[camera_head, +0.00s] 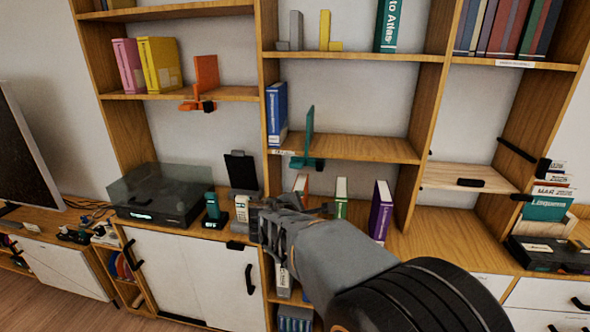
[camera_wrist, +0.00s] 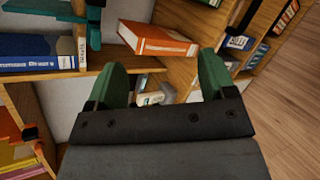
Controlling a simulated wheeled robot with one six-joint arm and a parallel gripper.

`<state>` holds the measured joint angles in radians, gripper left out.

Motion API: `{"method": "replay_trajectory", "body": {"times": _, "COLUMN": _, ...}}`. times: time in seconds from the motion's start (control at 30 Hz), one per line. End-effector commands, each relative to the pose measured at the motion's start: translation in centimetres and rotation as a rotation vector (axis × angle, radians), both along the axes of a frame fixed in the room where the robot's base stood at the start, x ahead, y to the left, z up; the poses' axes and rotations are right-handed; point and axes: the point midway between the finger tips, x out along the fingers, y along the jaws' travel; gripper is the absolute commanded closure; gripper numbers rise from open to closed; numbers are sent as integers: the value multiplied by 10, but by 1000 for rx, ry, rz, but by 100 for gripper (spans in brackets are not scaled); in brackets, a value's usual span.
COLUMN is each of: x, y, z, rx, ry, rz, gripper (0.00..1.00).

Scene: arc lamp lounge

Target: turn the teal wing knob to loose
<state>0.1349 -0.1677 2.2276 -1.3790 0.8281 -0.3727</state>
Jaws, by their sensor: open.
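The teal wing knob (camera_head: 298,162) is under the front edge of the middle shelf, below an upright teal bookend (camera_head: 308,128). A black piece sits at its right. I cannot tell the knob's exact turn. My gripper (camera_head: 268,222) is below the knob and slightly left of it, apart from it. In the wrist view its two green fingers (camera_wrist: 161,78) are spread with nothing held between them.
An orange bookend (camera_head: 206,72) with an orange knob (camera_head: 190,105) is on the left shelf. A blue book (camera_head: 277,108) stands left of the teal bookend. An orange book (camera_wrist: 158,40) shows beyond my fingers.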

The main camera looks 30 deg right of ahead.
Motion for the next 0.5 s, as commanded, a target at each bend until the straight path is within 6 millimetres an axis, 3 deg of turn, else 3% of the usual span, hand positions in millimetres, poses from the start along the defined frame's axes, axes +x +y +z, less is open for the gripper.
{"method": "replay_trajectory", "body": {"times": 0.2, "x": 66, "y": -28, "z": 11, "rx": -492, "ry": 252, "rz": 273, "gripper": 23}}
{"method": "replay_trajectory", "body": {"times": 0.3, "x": 88, "y": -32, "z": 13, "rx": -654, "ry": 340, "rz": 362, "gripper": 23}}
{"method": "replay_trajectory", "body": {"times": 0.5, "x": 114, "y": -34, "z": 13, "rx": -848, "ry": 448, "rz": 466, "gripper": 23}}
